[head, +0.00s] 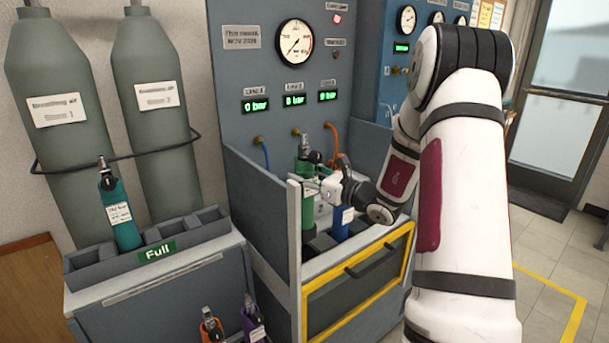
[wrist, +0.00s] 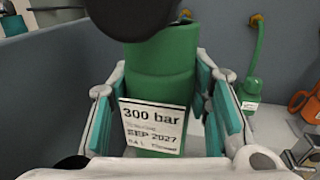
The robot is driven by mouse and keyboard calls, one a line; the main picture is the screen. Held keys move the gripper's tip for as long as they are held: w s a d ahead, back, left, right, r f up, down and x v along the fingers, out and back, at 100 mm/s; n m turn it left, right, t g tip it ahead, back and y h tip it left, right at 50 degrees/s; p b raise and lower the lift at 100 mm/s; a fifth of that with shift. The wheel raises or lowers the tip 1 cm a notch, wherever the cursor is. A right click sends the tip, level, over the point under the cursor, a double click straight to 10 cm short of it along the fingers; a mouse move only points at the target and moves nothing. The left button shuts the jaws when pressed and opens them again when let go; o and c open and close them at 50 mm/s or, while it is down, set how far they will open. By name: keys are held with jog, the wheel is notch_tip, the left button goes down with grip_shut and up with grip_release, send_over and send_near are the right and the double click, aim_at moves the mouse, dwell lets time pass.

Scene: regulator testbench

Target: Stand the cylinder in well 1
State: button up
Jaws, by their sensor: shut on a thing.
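A green cylinder (head: 308,211) with a black and metal valve is upright inside the testbench bay. My gripper (head: 313,188) is shut around its body. In the wrist view the green cylinder (wrist: 160,75) stands between both teal-padded fingers, with a white label reading 300 bar, SEP 2027. A blue cylinder (head: 341,224) stands just right of it in the bay, partly hidden by my gripper. The dark well block (head: 319,244) shows low in the bay. The green cylinder's foot is hidden behind the bay's front post, so I cannot tell whether it is in a well. No well number is readable.
The bay has a grey left side wall (head: 258,205) and a yellow-edged front panel (head: 358,285). Blue, green and orange hoses hang behind. A teal cylinder (head: 119,212) stands in the Full rack (head: 205,222) at left. Orange and purple cylinders stand low in front.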

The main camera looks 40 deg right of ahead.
aim_at(312, 226)
jog(key=shift+f+b, duration=4.5)
jog(key=shift+f, duration=2.5)
jog(key=shift+f+b, duration=0.45)
jog(key=shift+f, duration=0.15)
jog(key=o, duration=1.5)
jog(key=shift+s+f, duration=0.1)
jog(key=shift+f, duration=0.05)
jog(key=v, duration=1.2)
